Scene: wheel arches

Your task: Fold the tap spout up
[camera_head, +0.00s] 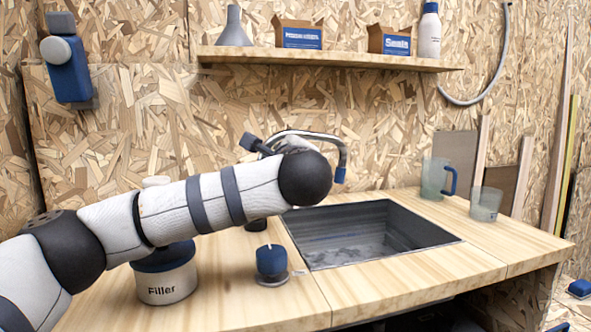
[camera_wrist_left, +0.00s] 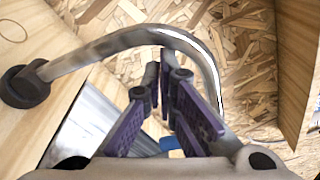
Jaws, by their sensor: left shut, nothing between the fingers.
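The tap spout (camera_head: 335,142) is a bent metal tube in the head view. It arches to the right behind my left arm, and its blue tip (camera_head: 340,175) hangs down by the sink's back edge. The tap's base is hidden behind my arm in that view. The spout (camera_wrist_left: 120,42) crosses the left wrist view from a dark round base (camera_wrist_left: 25,88) and curves down at the right. My left gripper (camera_wrist_left: 166,76) has purple fingers, shut and empty, with their tips just by the spout's inner curve. I cannot tell whether they touch it. My right gripper is not in view.
The sink (camera_head: 360,235) is sunk into the wooden worktop (camera_head: 430,278). A Filler tub (camera_head: 167,278) and a blue-topped item (camera_head: 271,262) stand in front of my arm. A jug (camera_head: 434,180) and a cup (camera_head: 486,204) stand right of the sink. A shelf (camera_head: 330,58) hangs above.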

